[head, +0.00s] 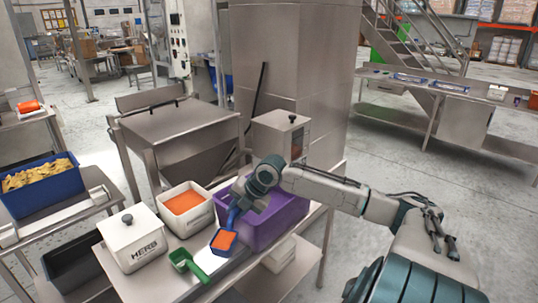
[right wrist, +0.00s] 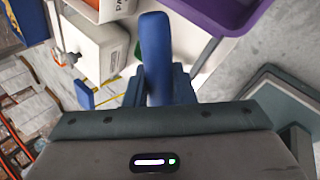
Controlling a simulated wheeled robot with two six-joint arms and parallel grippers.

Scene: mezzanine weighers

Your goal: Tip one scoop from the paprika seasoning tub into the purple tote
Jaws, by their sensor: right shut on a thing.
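The paprika tub (head: 186,222) is a white open container of orange powder on the steel table. The purple tote (head: 285,226) stands to its right; my right arm hides part of its inside. My right gripper (head: 242,200) is shut on the handle of a blue scoop (head: 222,241), whose bowl holds orange powder. The bowl appears in front of the tub and the tote's left corner, outside the tote; its height above the table is unclear. In the right wrist view, the blue handle (right wrist: 155,45) is between the fingers and the tote (right wrist: 226,14) is at upper right. My left gripper is out of view.
A lidded white HERB tub (head: 132,243) stands left of the paprika tub. A green scoop (head: 190,264) lies at the table's front. A blue crate of yellowish pieces (head: 42,199) is on a left-hand stand. A steel box (head: 278,135) stands behind the tote.

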